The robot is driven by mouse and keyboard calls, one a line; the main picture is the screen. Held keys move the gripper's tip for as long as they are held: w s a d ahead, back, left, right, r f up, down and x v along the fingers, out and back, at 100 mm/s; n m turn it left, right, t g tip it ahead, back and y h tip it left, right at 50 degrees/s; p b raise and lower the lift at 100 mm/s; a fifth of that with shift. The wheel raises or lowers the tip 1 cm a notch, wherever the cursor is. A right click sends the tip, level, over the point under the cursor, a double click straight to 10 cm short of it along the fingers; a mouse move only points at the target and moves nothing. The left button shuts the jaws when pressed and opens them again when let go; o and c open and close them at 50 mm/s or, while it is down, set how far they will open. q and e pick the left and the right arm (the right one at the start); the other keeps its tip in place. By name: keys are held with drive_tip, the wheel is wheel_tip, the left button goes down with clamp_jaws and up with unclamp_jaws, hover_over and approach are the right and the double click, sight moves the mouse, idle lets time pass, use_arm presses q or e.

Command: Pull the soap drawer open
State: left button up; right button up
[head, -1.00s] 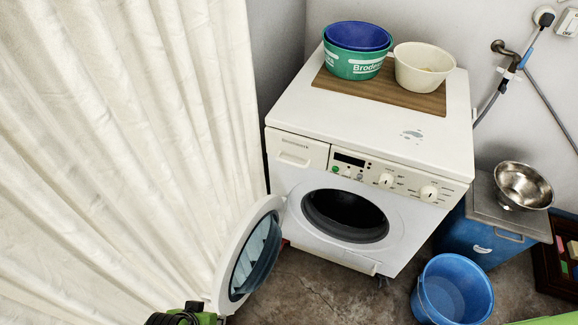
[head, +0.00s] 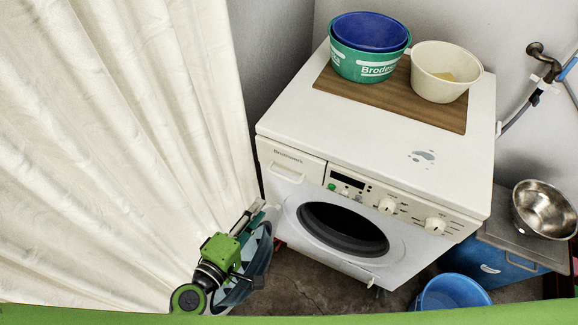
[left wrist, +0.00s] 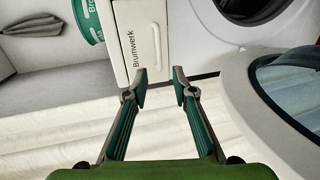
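The drawer looks shut, flush with the panel. It also shows in the left wrist view, turned sideways, as the panel marked "Brunwerk" (left wrist: 137,42). My left gripper (head: 252,214) is in front of and below the drawer, apart from it, and covers much of the open round door. In the left wrist view, the two fingers of my left gripper (left wrist: 160,92) stand apart with nothing between them. My right gripper is not in view.
The open round door (left wrist: 290,85) juts out close beside my left gripper. A cream curtain (head: 110,150) hangs at the left. Tubs (head: 370,65) and a cream bowl (head: 440,75) stand on a board on the machine. A blue bucket (head: 452,293) stands at the lower right.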

use_arm(q)
drive_tip(key=x, duration=1.3)
drive_tip(key=shift+p, duration=0.45)
drive_tip(key=shift+r, duration=0.1)
clamp_jaws()
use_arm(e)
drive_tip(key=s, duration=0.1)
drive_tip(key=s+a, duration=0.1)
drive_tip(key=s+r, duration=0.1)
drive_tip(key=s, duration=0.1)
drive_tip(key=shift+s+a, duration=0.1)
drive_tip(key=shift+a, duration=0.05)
